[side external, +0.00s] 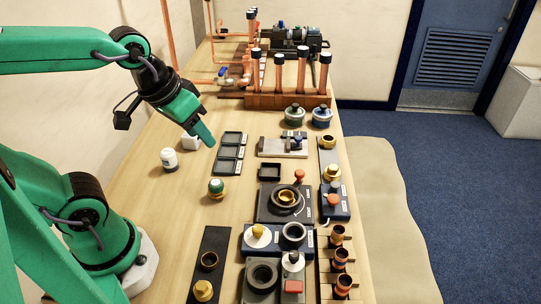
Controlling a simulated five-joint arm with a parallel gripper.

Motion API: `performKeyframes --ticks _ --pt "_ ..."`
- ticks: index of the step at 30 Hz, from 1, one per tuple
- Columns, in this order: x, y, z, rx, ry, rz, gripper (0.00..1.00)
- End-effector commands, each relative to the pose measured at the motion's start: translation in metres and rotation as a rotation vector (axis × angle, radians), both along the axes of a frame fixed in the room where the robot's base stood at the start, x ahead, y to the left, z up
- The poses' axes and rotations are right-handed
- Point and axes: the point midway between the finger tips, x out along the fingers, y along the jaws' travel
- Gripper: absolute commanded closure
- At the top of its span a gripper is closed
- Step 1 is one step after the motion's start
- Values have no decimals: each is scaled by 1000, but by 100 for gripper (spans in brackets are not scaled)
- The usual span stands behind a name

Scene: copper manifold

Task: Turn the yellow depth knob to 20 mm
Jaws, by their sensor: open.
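A yellow knob (258,230) stands on a white disc on a blue block (262,252) in the front middle of the table. It looks like the depth knob, but its scale marks are too small to read. My gripper (207,138) is open, with its green fingers pointing down and right above the left part of the table. It is well behind and to the left of the knob, apart from it. Nothing shows between the fingers.
A grey round fitting (293,233) sits right of the knob. A green-topped brass piece (216,188) and white jar (169,160) stand left. Copper pipes (303,67) rise at the back.

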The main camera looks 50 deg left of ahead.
Motion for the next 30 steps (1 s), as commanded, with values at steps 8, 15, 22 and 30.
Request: performKeyframes --ticks 8,15,22,30 --pt "22 -37 -27 -74 144 128 57" --pt "33 -74 -56 -100 263 260 57" --pt "37 -108 -88 -90 360 390 57" --pt "36 -130 -109 -73 409 482 57"
